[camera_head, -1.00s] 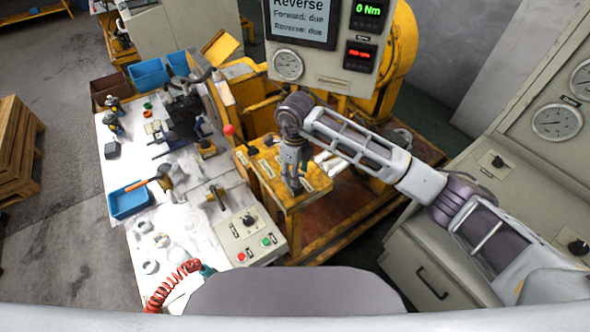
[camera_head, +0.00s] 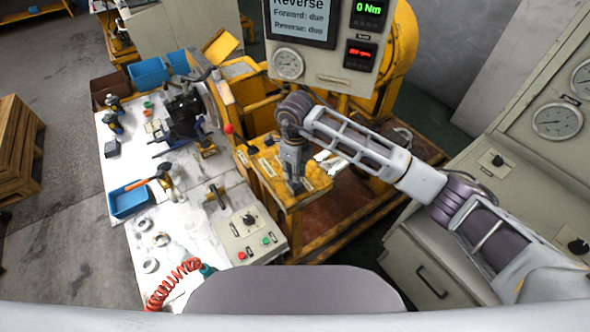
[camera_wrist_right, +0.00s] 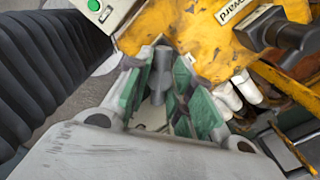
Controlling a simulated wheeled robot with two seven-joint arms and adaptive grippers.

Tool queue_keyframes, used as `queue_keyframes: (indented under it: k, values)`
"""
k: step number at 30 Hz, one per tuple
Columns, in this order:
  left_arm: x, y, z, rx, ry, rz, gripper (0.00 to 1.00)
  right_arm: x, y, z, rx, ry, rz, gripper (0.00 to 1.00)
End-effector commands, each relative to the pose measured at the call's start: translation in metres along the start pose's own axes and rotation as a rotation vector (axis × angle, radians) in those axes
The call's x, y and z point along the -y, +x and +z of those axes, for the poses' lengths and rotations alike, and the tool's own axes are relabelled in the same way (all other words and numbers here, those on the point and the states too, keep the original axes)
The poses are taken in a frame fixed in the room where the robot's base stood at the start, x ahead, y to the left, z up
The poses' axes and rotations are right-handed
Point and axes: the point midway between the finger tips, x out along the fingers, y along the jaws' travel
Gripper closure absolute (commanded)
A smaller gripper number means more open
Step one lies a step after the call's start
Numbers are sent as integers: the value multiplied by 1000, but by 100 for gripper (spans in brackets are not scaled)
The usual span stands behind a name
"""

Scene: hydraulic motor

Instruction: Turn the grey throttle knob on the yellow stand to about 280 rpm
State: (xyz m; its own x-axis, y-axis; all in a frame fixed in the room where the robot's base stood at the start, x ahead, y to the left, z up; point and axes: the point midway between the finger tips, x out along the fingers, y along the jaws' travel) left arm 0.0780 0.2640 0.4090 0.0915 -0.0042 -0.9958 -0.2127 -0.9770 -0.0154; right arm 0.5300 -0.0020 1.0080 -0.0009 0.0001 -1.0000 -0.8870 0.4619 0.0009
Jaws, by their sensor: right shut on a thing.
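The yellow stand (camera_head: 312,192) is in the middle of the head view. My right gripper (camera_head: 295,188) points down at its top from above. In the right wrist view, the grey throttle knob (camera_wrist_right: 161,72) sits between the green-padded fingers of my right gripper (camera_wrist_right: 160,95), which is shut on it. The gripper hides most of the knob in the head view. The red speed display (camera_head: 360,55) is lit on the panel above, but its digits are too small to read surely. My left gripper is out of view.
A red-balled lever (camera_head: 229,128) stands left of my right gripper. A grey control box (camera_head: 247,233) with buttons lies on the white workbench (camera_head: 190,205). A green display (camera_head: 369,9) reads 0 Nm. A grey cabinet (camera_head: 440,255) is at the right.

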Motion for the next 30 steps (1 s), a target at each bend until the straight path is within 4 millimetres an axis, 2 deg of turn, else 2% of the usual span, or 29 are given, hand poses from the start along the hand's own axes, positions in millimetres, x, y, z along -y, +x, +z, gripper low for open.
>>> queue_keyframes:
  k: [26, 27, 30]
  values:
    - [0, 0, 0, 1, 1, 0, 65, 1, -1, 0, 0, 2, -2, 100]
    - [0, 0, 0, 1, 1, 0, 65, 1, -1, 0, 0, 2, -2, 73]
    - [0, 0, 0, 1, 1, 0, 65, 1, -1, 0, 0, 2, -2, 60]
